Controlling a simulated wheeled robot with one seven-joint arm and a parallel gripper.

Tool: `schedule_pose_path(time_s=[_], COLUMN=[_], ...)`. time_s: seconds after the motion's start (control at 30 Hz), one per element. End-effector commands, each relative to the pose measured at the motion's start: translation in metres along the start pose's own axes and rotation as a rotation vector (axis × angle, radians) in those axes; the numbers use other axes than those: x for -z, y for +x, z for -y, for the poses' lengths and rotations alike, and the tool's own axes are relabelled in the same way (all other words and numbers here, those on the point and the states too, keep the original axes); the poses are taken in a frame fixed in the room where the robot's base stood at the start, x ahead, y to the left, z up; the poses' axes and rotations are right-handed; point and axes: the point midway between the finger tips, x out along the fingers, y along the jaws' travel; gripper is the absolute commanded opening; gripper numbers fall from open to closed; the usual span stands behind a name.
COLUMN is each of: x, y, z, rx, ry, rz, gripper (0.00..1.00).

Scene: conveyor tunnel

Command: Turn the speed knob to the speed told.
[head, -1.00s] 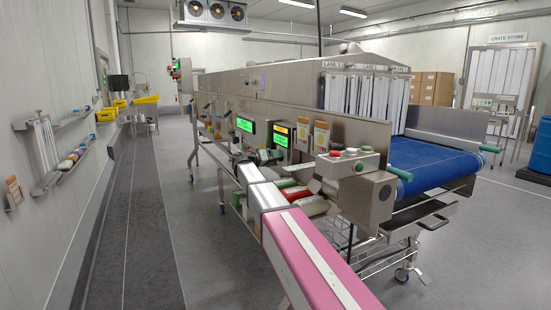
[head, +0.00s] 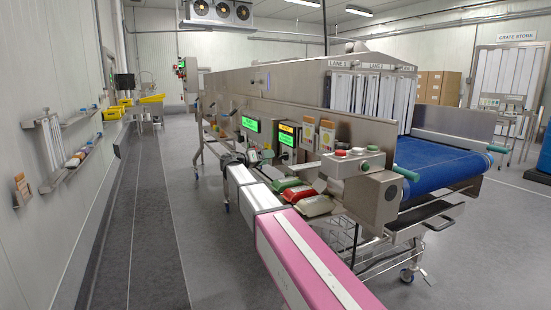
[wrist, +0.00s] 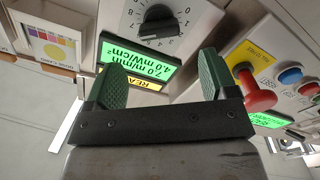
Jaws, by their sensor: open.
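A black speed knob (wrist: 158,20) sits on a grey dial plate with numbers, at the top of the wrist view. A green display (wrist: 137,62) by it appears to read 7.0 m/min and 4.0 mW/cm², upside down in this view. My gripper (wrist: 161,62) is open, its two green fingers spread and empty. The knob lies beyond the fingertips, roughly in line with the gap, and apart from them. The knob's exact setting is too small to tell. In the head view two lit green displays (head: 251,125) show on the tunnel's side; the knob cannot be made out there.
A colour card (wrist: 52,42) is at left. In the head view, packets (head: 296,194) lie beside my arm, near a blue belt (head: 435,165). Floor at left is clear.

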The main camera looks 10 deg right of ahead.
Motion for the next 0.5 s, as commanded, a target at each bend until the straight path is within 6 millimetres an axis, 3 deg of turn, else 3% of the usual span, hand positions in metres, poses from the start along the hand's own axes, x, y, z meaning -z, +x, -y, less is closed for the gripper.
schedule_pose_path(time_s=[0.2,0.5], x=[0.000,0.000], y=[-0.029,-0.035], z=[0.000,0.000], rx=[0.001,0.000], ry=[0.000,0.000], rz=[0.000,0.000], gripper=[0.79,0.79])
